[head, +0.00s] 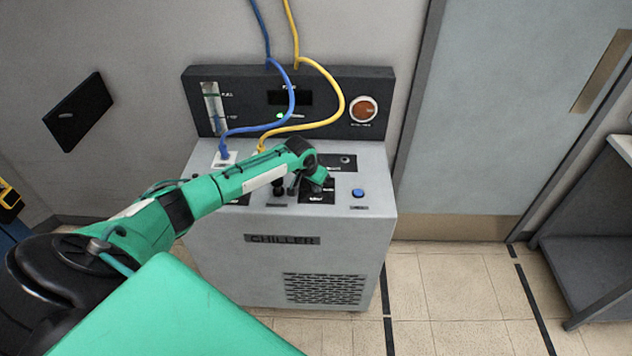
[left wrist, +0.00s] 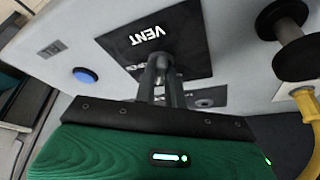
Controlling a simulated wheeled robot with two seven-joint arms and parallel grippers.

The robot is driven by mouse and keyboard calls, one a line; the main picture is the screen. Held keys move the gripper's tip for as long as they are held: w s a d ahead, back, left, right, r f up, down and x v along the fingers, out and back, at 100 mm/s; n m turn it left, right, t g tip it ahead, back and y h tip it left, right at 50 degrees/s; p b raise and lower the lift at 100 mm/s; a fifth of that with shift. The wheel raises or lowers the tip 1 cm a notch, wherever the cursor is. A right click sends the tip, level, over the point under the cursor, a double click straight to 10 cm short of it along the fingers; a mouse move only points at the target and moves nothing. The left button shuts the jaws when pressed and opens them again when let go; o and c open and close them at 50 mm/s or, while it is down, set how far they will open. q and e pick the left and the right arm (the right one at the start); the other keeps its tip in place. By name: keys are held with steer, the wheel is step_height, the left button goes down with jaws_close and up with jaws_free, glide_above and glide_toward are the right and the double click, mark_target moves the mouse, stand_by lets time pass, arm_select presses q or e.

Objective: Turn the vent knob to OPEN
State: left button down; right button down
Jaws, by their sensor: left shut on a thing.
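The vent knob's black plate (left wrist: 190,35), with a white VENT label, is on the top of the grey chiller (head: 235,255). In the left wrist view my left gripper (left wrist: 162,68) reaches down to the plate with its two fingers close together, shut on the vent knob. The fingers hide most of the knob, so its pointing direction cannot be read. Other white lettering on the plate is partly covered. In the head view my left gripper (head: 293,187) is over the front of the chiller top, and the knob is hidden. My right gripper is in neither view.
A black knob (head: 278,187) stands just left of my gripper, and a blue button (head: 358,193) is to its right. A blue hose (head: 291,95) and a yellow hose (head: 338,95) run to the chiller top behind my arm. A dark back panel (head: 355,83) carries a red-orange dial (head: 363,109).

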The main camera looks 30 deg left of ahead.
arm_select(q)
steer(key=shift+a+m+h+b, duration=0.15)
steer(key=shift+m+h+b, duration=0.2)
steer(key=shift+m, duration=0.65)
steer(key=m+h+b, duration=0.1)
steer(key=m, duration=0.1)
steer(key=shift+w+f+m, duration=0.1)
steer(key=shift+f+m, duration=0.05)
steer(key=shift+m, duration=0.15)
steer(key=m+g+h+b, duration=0.1)
steer(key=m+b, duration=0.2)
steer(key=shift+a+m, duration=0.15)
steer(key=shift+m, duration=0.15)
steer(key=shift+w+a+m+g+h+b, duration=0.1)
steer(key=shift+m+g+h+b, duration=0.45)
steer(key=shift+m+b, duration=0.95)
steer(key=shift+r, duration=0.2)
steer(key=c, duration=1.5)
jaws_free()
steer(key=shift+o, duration=0.2)
